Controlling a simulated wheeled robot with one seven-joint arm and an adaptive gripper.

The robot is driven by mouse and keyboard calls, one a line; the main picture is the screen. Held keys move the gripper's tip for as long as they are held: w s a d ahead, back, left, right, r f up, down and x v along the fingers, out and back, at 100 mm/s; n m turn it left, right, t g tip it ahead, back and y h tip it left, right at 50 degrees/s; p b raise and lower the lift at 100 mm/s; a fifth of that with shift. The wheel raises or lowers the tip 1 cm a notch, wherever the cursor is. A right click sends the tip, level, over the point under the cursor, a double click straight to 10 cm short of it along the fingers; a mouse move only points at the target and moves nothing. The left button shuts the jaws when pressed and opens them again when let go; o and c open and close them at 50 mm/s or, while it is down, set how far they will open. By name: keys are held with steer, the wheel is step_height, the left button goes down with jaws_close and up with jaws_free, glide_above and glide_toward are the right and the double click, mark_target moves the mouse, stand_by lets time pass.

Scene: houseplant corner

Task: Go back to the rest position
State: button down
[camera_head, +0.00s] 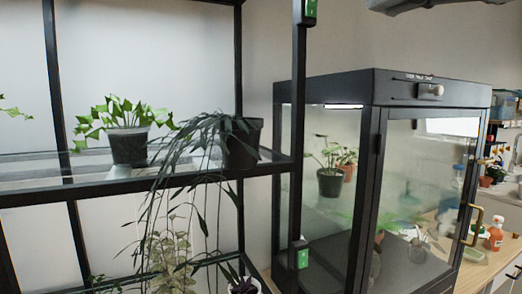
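My gripper is not in view. A dark grey rounded part (408,4), possibly of my arm, shows only at the top right edge. It hangs above the glass cabinet and does not touch anything visible. Its far end is cut off by the frame.
A black-framed shelf (215,177) with glass boards holds a leafy potted plant (129,147) and a black pot (242,143) with long trailing leaves. A black glass cabinet (430,90) with plants inside stands to the right. Behind it, a wooden counter (490,262) bears an orange bottle (495,236).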

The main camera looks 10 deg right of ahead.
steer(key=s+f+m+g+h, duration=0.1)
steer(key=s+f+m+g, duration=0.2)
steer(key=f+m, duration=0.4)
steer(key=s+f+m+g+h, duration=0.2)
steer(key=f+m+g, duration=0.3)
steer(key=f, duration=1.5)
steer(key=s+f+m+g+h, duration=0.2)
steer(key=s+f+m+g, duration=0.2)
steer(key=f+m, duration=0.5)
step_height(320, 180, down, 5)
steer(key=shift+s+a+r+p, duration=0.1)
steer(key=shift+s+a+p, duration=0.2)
steer(key=shift+p, duration=0.15)
